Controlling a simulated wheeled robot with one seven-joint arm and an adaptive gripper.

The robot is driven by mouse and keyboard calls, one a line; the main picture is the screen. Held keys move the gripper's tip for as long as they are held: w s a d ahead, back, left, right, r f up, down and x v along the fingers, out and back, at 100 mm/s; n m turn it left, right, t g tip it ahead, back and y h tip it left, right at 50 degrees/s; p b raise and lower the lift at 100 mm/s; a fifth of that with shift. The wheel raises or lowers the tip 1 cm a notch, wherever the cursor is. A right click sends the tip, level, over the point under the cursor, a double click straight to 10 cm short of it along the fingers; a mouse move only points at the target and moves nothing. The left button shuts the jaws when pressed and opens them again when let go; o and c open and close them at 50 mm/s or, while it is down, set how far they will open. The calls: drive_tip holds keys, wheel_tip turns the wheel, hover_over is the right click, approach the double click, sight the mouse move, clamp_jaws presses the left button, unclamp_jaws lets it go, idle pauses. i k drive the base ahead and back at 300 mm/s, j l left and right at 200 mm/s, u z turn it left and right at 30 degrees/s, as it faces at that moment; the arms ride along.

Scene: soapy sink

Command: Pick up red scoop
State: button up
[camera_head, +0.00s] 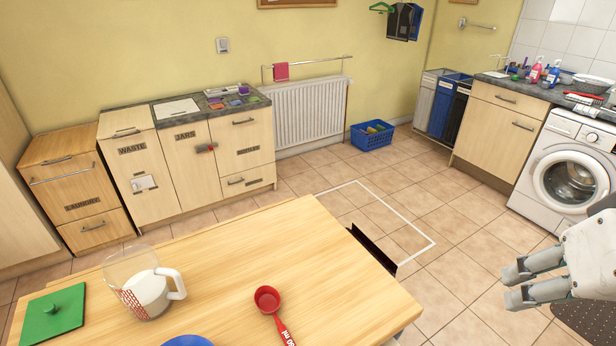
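The red scoop (267,299) lies on the wooden table (240,252) near the bottom middle of the head view. Its round bowl is open upward, and its handle (284,333), with white lettering, runs toward the bottom edge. My gripper (510,286) is at the right side of the view, beyond the table's right edge and well apart from the scoop. Its two fingers point left with a gap between them, and nothing is seen between them.
A clear measuring jug (147,290) with white contents stands left of the scoop. A black panel (372,247) stands at the table's right edge. Tiled floor beyond is mostly clear.

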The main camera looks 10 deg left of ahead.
sight(267, 299)
drive_tip(key=u, duration=1.05)
drive_tip(key=k+j+u, duration=0.25)
drive_tip(key=j, duration=0.15)
drive_tip(key=i+l, duration=0.05)
drive_tip(key=i, duration=0.05)
